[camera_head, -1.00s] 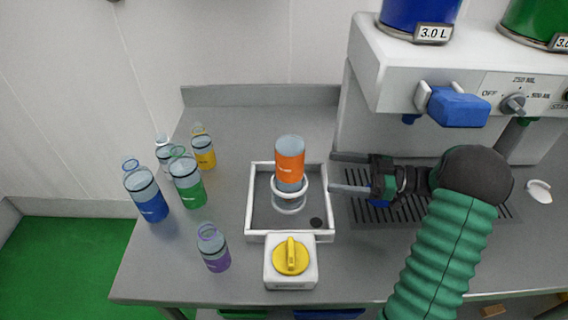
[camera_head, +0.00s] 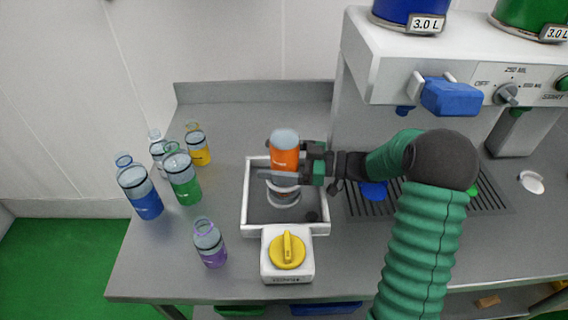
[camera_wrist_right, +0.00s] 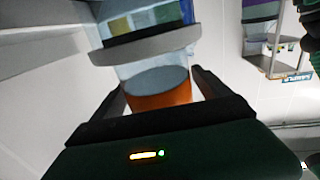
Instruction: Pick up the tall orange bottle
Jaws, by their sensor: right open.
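The tall orange bottle (camera_head: 284,156) stands upright, seemingly upside down, in the ring holder (camera_head: 283,197) of the white-rimmed tray (camera_head: 245,215). Its orange band and clear end also show in the right wrist view (camera_wrist_right: 160,95). My right gripper (camera_head: 287,162) is at the bottle from the right, with its open fingers on either side of the orange band. In the right wrist view the fingers (camera_wrist_right: 160,88) flank the bottle. I cannot tell whether they touch it. My left gripper is not in view.
Blue (camera_head: 140,190), green (camera_head: 182,177), yellow (camera_head: 199,148) and purple (camera_head: 210,244) bottles stand at the left. A box with a yellow knob (camera_head: 287,250) is in front of the tray. The dispenser (camera_head: 440,60) stands at the right, above a dark drip grate (camera_head: 420,203).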

